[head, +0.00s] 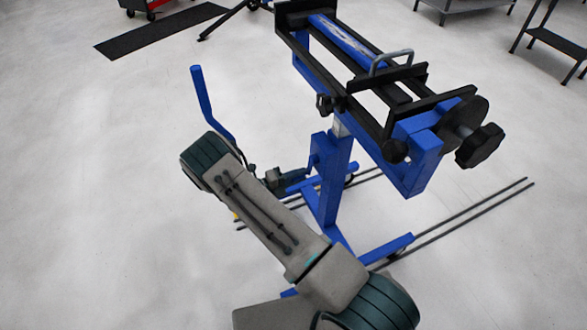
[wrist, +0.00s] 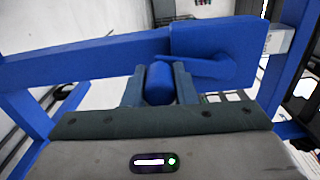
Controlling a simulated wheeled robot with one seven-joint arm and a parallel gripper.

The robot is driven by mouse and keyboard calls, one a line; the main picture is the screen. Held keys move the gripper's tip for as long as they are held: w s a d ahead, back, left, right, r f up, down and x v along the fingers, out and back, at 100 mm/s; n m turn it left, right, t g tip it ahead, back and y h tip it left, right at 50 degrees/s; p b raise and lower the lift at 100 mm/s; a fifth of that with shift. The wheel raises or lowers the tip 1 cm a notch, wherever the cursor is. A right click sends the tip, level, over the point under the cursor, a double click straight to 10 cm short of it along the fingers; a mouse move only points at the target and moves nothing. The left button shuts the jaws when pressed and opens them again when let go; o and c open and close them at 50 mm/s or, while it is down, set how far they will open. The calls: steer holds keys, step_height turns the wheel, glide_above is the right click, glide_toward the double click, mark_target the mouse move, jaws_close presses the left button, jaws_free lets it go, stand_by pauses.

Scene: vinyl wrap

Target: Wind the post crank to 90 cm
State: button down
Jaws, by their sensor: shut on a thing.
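A blue post stand (head: 332,175) stands upright in the middle of the head view, with a silver section (head: 341,127) near its top. My gripper (head: 287,178) reaches in from the left, low beside the post. In the wrist view my gripper (wrist: 159,84) has a finger on each side of a rounded blue crank grip (wrist: 160,84) and is shut on it. A thin blue crank arm (wrist: 207,66) runs by a blue housing (wrist: 218,40) on the post. No height reading is legible in either view.
The post carries a black roller frame (head: 405,100) with a black knob (head: 480,145) overhanging to the right. A blue upright bar (head: 208,100) rises left of my arm. Dark floor rails (head: 470,212) lie around the base. Open pale floor is at left.

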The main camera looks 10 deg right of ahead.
steer(key=shift+s+d+f+n+p, duration=0.15)
steer(key=shift+s+n+p, duration=0.25)
steer(key=shift+s+n, duration=0.7)
steer(key=shift+w, duration=0.1)
steer(key=c, duration=1.2)
jaws_free()
steer(key=shift+o, duration=0.2)
steer(key=s+a, duration=0.2)
steer(key=a, duration=1.1)
steer(key=shift+s+a, duration=0.2)
steer(key=shift+a, duration=0.1)
steer(key=shift+s, duration=0.1)
